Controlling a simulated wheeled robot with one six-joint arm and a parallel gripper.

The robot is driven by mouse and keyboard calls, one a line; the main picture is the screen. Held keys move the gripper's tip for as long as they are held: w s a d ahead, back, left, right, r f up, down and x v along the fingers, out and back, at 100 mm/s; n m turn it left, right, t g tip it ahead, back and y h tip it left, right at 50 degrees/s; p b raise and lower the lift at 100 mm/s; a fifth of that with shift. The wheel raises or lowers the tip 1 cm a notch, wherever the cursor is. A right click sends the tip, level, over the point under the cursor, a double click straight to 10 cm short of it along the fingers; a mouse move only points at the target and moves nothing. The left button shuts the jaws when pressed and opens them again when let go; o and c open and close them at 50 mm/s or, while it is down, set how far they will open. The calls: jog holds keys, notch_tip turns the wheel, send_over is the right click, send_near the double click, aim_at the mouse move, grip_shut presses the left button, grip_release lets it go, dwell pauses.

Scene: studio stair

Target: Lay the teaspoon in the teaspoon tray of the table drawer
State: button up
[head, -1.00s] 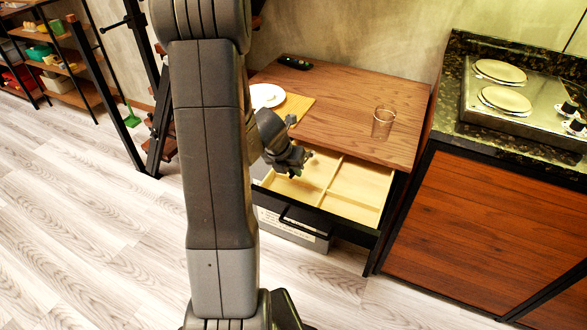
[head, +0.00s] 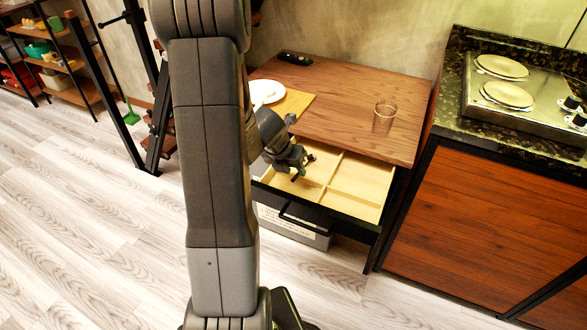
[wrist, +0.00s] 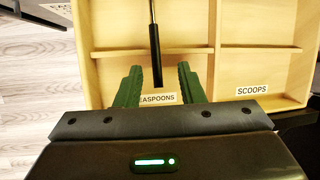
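The table drawer (head: 365,207) is pulled open, with pale wooden compartments. In the wrist view, the teaspoon (wrist: 156,62), with a black handle and thin metal shaft, points away from my gripper (wrist: 158,82). The green fingers stand apart on either side of the handle, with visible gaps. The handle crosses in front of a cross divider; whether it rests on it is unclear. The spoon's bowl is out of view. The partly covered "TEASPOONS" label (wrist: 158,98) marks the left tray (wrist: 115,72). In the head view my gripper (head: 300,172) is over the drawer's left part.
The "SCOOPS" label (wrist: 252,90) marks the right compartment, which looks empty. On the table (head: 345,100) are a glass (head: 384,117), a white plate (head: 262,92), a yellow mat (head: 296,104) and a dark remote (head: 296,59). A stove counter (head: 520,115) stands right.

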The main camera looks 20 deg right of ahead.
jog(key=p+v, duration=0.4)
jog(key=v, duration=0.9)
jog(key=shift+r+p, duration=0.3)
jog(key=shift+p, duration=0.1)
jog(key=shift+f, duration=0.15)
jog(key=b+x, duration=0.5)
jog(key=x, duration=0.8)
jog(key=shift+f, duration=0.3)
jog(key=shift+w+r+p, duration=0.1)
jog(key=shift+r+p, duration=0.6)
jog(key=shift+r, duration=0.15)
jog(key=shift+r+p, duration=0.4)
jog(key=shift+r, duration=0.1)
